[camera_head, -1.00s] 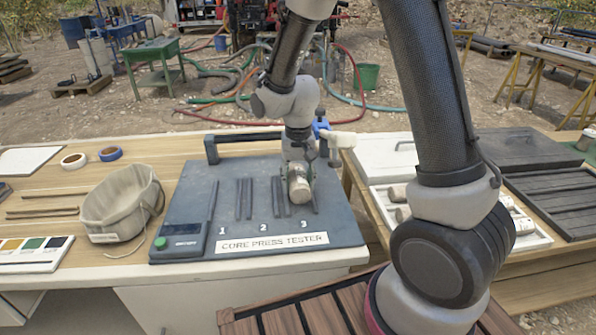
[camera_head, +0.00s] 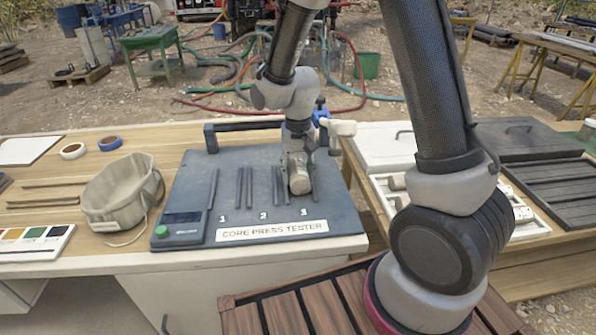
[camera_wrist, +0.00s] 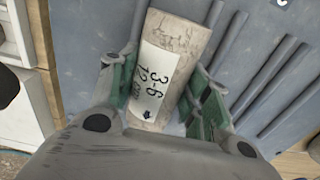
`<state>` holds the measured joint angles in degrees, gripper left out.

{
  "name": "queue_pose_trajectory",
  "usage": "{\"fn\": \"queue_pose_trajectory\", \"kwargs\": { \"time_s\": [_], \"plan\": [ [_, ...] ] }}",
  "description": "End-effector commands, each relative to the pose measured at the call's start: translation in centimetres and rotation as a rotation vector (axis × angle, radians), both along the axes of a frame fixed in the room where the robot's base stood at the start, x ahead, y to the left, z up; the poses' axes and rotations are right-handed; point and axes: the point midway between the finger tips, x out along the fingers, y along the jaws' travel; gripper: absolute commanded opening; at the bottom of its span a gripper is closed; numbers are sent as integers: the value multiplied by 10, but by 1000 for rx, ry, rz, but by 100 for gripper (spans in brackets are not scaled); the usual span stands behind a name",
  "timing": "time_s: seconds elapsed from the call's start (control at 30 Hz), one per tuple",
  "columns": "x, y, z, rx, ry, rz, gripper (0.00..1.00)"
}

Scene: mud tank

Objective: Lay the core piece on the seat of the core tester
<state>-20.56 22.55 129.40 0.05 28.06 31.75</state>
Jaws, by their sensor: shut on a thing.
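The core piece (camera_wrist: 179,37) is a pale, rough cylinder with a white label reading "3-6" and "12". My gripper (camera_wrist: 165,82) is shut on it, one green-padded finger on each side. In the head view the core piece (camera_head: 299,180) is end-on, at the third place of the core tester (camera_head: 180,205), just behind the number 3. The tester is a dark grey slab with several raised rails, numbered 1 to 3. The core piece lines up between the two rails of place 3. I cannot tell whether its underside touches the seat. Places 1 and 2 are empty.
A dark bar handle (camera_head: 245,125) runs along the tester's back edge. At right is a white tray (camera_head: 525,222) with other core pieces.

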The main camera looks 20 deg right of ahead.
Motion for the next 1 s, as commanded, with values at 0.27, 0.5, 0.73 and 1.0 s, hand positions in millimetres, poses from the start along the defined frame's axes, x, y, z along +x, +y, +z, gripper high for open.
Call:
{"fn": "queue_pose_trajectory", "kwargs": {
  "time_s": [0.27, 0.5, 0.73, 1.0],
  "plan": [
    [0, 0, -4, 0, 0, 0, 1],
    [0, 0, -7, 1, -1, 0, 53],
    [0, 0, -7, 0, 0, 0, 73],
    [0, 0, -3, 0, 0, 0, 73]
  ]
}}
